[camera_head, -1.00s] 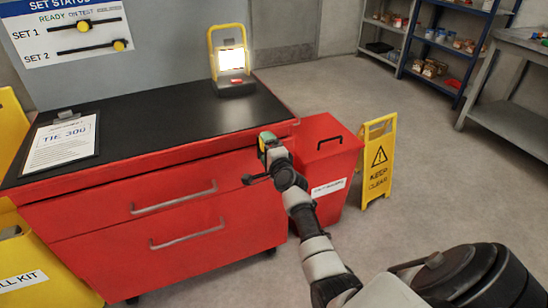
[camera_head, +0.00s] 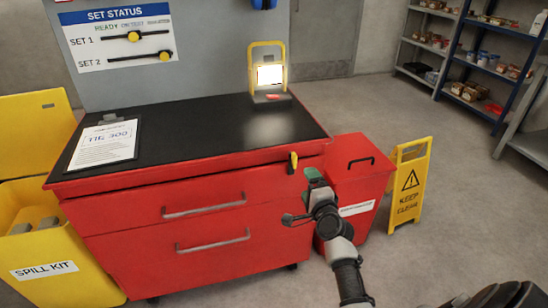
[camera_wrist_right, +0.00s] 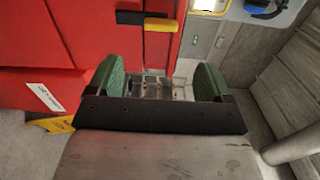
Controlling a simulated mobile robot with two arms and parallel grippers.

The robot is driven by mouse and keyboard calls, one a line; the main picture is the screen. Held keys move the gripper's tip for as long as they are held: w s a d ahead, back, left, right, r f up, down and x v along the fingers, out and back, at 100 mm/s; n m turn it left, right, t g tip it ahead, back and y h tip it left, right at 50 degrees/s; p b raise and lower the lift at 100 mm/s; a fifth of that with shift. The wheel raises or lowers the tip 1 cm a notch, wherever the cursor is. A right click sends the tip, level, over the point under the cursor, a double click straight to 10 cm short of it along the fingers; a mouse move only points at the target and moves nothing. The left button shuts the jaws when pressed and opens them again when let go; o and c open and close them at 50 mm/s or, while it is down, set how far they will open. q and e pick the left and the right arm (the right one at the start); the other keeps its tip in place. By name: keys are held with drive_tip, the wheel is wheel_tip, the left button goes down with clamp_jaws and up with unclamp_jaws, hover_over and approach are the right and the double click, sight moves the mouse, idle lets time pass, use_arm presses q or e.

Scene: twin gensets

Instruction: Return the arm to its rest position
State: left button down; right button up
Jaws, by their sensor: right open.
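My right gripper (camera_head: 310,178) is in front of the right side of the red drawer cabinet (camera_head: 130,245) in the head view, beside the red bin. In the right wrist view its two green finger pads (camera_wrist_right: 155,82) stand apart with nothing between them. A black and yellow handle-like piece (camera_head: 292,163) shows at the cabinet's upper right front edge, just beyond the gripper. It also shows in the wrist view (camera_wrist_right: 160,24), apart from the fingers. My left gripper is not in view.
A red lidded bin (camera_head: 370,165) and a yellow KEEP CLEAR sign (camera_head: 408,190) stand right of the cabinet. A lit work lamp (camera_head: 268,75) and a clipboard (camera_head: 103,145) are on the black top. A yellow spill kit bin (camera_head: 75,285) is at left. Floor at right is open.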

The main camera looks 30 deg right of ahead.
drive_tip(key=s+a+f+n+g+y+p, duration=0.1)
drive_tip(key=s+a+f+n+g, duration=0.3)
drive_tip(key=f, duration=0.6)
drive_tip(key=s+a+f+n+g+y+p, duration=0.2)
drive_tip(key=s+a+f+n, duration=0.25)
drive_tip(key=f, duration=0.45)
drive_tip(key=s+a+f+n+g+y+p, duration=0.1)
drive_tip(key=s+a+f+n+g, duration=0.2)
drive_tip(key=s+f, duration=0.5)
drive_tip(key=s+a+f+n+g+p, duration=0.1)
drive_tip(key=s+f+n, duration=0.3)
drive_tip(key=s, duration=0.6)
drive_tip(key=s+a+f+n+g+p, duration=0.1)
drive_tip(key=s+f+n+g, duration=0.3)
drive_tip(key=s, duration=0.7)
drive_tip(key=s+a+f+n+g+p, duration=0.1)
drive_tip(key=s+a+f+n+g, duration=0.1)
drive_tip(key=s+f, duration=0.4)
drive_tip(key=s+a+n, duration=0.1)
drive_tip(key=s+n, duration=0.1)
drive_tip(key=s, duration=0.2)
drive_tip(key=shift+s+a+f, duration=0.2)
drive_tip(key=shift+s+f, duration=0.05)
drive_tip(key=shift+f, duration=0.1)
